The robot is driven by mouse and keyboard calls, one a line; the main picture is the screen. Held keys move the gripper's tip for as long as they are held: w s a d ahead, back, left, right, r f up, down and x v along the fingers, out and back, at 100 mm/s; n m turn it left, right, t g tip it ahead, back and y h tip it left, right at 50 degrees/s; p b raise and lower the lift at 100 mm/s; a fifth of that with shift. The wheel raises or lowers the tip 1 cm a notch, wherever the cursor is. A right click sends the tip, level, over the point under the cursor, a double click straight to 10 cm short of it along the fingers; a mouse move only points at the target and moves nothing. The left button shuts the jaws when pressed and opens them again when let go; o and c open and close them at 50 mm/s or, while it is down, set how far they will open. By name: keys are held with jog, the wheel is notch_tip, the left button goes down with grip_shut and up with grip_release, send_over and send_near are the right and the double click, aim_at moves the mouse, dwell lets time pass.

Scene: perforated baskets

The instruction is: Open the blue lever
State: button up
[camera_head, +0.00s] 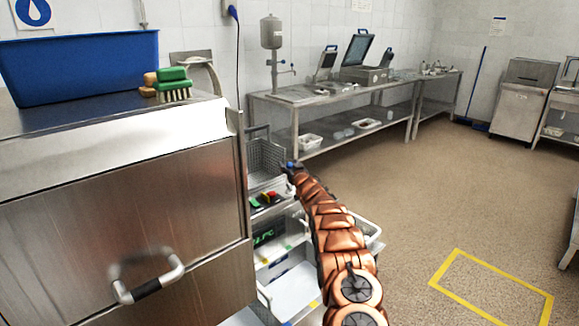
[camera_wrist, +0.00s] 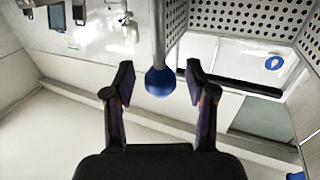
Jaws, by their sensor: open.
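A blue ball-shaped knob (camera_wrist: 160,82) sits on the end of a grey metal rod (camera_wrist: 158,35) in the wrist view; I take it to be the blue lever. My gripper (camera_wrist: 159,88) is open, with one dark finger on each side of the knob and a visible gap to both. I cannot tell how deep the knob lies between the fingertips. In the head view my gripper (camera_head: 289,169) is small at the far end of my copper arm, by a small spot of blue (camera_head: 291,164).
Perforated metal panels (camera_wrist: 240,16) stand close to the rod in the wrist view. In the head view a wire basket (camera_head: 266,158) is beside my gripper, over a shelf cart (camera_head: 291,290). A steel machine (camera_head: 120,220) fills the left.

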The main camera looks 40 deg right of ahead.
grip_shut()
dwell(0.4)
